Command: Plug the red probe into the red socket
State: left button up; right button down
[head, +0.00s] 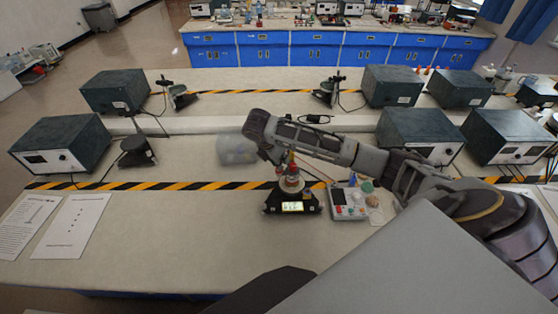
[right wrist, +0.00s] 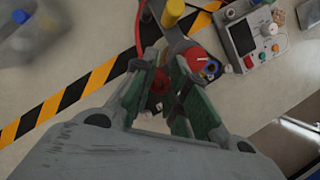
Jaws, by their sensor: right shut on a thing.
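My right gripper (right wrist: 165,65) reaches down over a black tester with a lit display (head: 298,207). In the right wrist view its green-padded fingers are close together around a small red part, seemingly the red probe (right wrist: 160,80); the fingers hide much of it. A red cable (right wrist: 118,45) runs beside the left finger. A round red piece (right wrist: 197,60), possibly the red socket, shows just beyond the right fingertip. I cannot tell whether the probe touches it. In the head view red parts (head: 291,170) show on top of the tester, close under my wrist. My left gripper is not in view.
A yellow cylinder (right wrist: 172,12) stands close beyond the fingertips. A control box with buttons (head: 349,204) is right of the tester. A blurred pale container-like thing (head: 237,149) is left of my wrist. Dark instrument boxes (head: 62,143) stand farther off. The front left bench is clear beside papers (head: 70,225).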

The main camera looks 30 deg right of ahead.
jog(key=shift+f, duration=0.65)
dwell(1.0)
jog(key=c, duration=1.3)
grip_release()
jog(key=shift+c, duration=0.2)
jog(key=shift+o, duration=1.3)
jog(key=shift+r, duration=0.15)
jog(key=shift+r, duration=3.65)
jog(key=shift+f, duration=0.1)
